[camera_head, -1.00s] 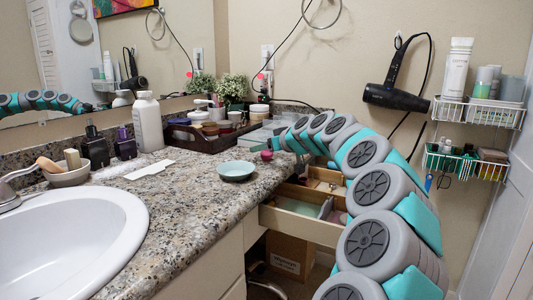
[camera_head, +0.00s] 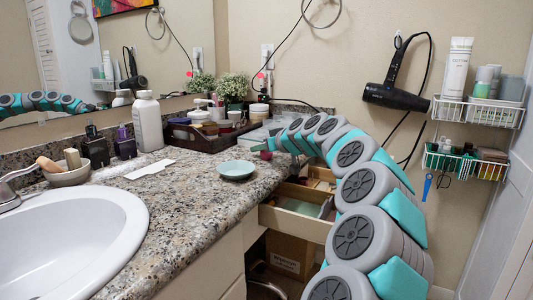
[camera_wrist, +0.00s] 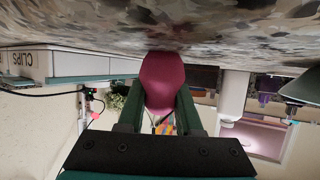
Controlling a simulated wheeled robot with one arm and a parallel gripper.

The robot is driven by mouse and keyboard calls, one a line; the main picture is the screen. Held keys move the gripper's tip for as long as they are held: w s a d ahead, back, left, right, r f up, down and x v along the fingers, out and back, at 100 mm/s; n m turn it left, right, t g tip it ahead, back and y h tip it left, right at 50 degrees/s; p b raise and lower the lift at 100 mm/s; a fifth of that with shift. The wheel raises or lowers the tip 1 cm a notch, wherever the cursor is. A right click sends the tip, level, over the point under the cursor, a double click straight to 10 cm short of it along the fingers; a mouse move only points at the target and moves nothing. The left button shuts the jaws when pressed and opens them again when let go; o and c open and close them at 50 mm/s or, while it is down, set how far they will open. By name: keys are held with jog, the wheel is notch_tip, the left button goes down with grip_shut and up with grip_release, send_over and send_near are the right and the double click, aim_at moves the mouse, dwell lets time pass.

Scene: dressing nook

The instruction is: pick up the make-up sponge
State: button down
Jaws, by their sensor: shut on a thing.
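The make-up sponge (camera_wrist: 163,80) is deep pink and rounded. In the wrist view it sits between the two green fingers of my gripper (camera_wrist: 160,92), which is shut on it. The speckled stone counter (camera_wrist: 150,28) appears at the top of that view, right by the sponge's end; I cannot tell if they touch. In the head view my gripper (camera_head: 262,149) is at the counter's back right, and only a small pink part of the sponge (camera_head: 266,155) shows, the rest being hidden by the gripper.
A pale green dish (camera_head: 236,170) stands just in front of the gripper. A dark tray (camera_head: 205,143) with jars and a plant is behind left. An open drawer (camera_head: 298,222) sticks out below the counter. A hair dryer (camera_head: 394,97) and wire baskets (camera_head: 478,113) hang right.

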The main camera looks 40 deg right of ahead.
jog(key=shift+r, duration=0.15)
dwell(0.3)
jog(key=shift+r, duration=1.55)
jog(key=s+r+b, duration=0.1)
jog(key=s+r, duration=0.1)
jog(key=s, duration=1.3)
jog(key=r+p, duration=0.2)
jog(key=s+r+p, duration=0.1)
jog(key=r+p, duration=0.1)
jog(key=p, duration=0.1)
jog(key=shift+r, duration=0.4)
